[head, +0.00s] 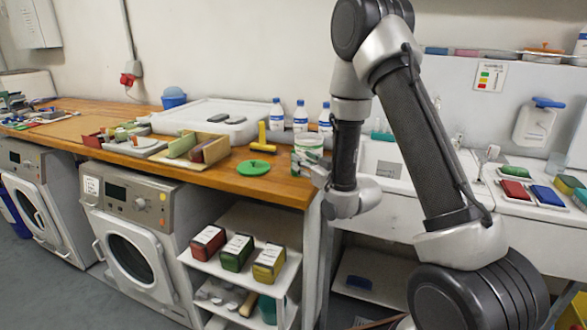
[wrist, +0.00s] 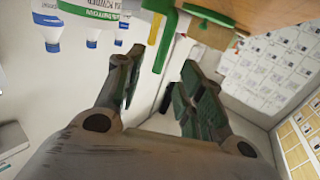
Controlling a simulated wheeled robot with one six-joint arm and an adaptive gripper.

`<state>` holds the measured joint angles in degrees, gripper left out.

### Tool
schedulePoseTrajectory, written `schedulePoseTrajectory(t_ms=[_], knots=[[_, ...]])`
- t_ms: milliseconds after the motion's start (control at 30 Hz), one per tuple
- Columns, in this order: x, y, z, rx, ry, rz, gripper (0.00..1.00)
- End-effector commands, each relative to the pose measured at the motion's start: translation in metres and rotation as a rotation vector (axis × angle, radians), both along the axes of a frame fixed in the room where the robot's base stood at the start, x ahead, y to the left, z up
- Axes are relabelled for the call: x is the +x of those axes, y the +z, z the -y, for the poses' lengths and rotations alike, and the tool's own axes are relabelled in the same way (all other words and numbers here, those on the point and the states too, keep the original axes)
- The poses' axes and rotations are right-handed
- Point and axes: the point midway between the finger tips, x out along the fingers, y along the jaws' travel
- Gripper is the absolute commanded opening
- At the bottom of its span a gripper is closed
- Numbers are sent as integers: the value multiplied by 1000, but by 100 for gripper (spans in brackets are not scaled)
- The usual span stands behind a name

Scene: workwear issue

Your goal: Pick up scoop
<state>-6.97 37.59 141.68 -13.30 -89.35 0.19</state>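My gripper (head: 308,172) is at the front edge of the wooden counter, beside the white powder tub (head: 309,145). In the wrist view my gripper (wrist: 163,60) is open, its two dark green-padded fingers apart. A narrow green bar (wrist: 166,40) shows between and beyond the fingertips, with a pale part beside it. It may be the scoop's handle, but I cannot tell for sure. The tub (wrist: 88,12) is at upper left of the wrist view. No scoop stands out clearly in the head view, where my gripper and arm cover part of this area.
Several white bottles (head: 300,116) with blue caps line the back. Shelves with red, green and yellow boxes (head: 237,252) are below the counter.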

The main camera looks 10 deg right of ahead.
Motion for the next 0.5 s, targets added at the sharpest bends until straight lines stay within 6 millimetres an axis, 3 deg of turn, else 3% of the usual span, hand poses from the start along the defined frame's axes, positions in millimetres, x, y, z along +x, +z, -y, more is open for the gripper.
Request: schedulePoseTrajectory(t_ms=[333,500], knots=[[47,-6,-18,-1,0,1,38],[61,-5,-22,0,0,0,38]])
